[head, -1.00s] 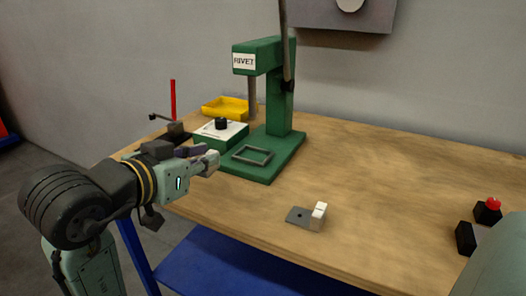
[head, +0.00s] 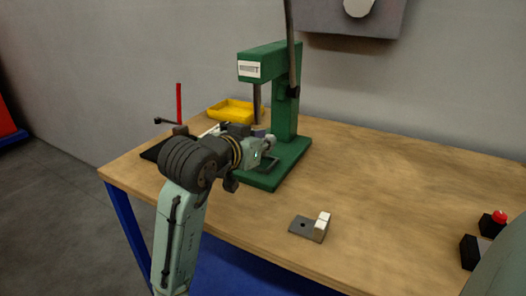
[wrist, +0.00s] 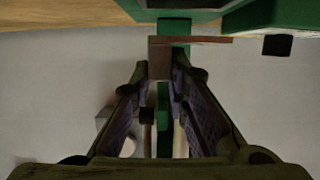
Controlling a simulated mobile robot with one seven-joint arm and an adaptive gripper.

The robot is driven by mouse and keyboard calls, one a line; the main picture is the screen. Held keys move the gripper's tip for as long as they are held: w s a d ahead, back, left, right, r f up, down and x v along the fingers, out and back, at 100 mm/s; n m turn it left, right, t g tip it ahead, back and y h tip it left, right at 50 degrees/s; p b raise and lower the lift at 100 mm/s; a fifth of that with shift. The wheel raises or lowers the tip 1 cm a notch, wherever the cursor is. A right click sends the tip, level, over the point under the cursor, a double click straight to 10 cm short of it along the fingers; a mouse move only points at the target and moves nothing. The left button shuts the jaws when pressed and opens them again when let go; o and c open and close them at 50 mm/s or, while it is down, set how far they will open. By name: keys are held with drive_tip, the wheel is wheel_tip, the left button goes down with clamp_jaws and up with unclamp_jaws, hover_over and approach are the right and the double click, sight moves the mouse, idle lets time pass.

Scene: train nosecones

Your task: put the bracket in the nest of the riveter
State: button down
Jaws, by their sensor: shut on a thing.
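The green riveter (head: 287,115) stands at the back of the table. Its nest, a grey rectangular frame (head: 270,164) on the green base, is partly hidden by my gripper. My gripper (head: 268,144) is at the riveter, over the left part of its base, under the head. In the wrist view, its fingers (wrist: 160,100) are closed on a thin brownish-grey angled piece, which I take as the bracket (wrist: 160,58). The piece has a crosswise plate and lies in front of green riveter parts. I cannot tell whether it touches the nest.
A yellow tray (head: 232,109) and a red rod (head: 179,105) stand at the back left. A red button box (head: 495,222) is at the right. The middle-right tabletop is clear.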

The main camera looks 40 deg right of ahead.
sight(263, 154)
drive_tip(key=shift+d+f, duration=0.1)
drive_tip(key=shift+f, duration=1.7)
drive_tip(key=c, duration=1.6)
unclamp_jaws()
drive_tip(key=shift+o, duration=0.2)
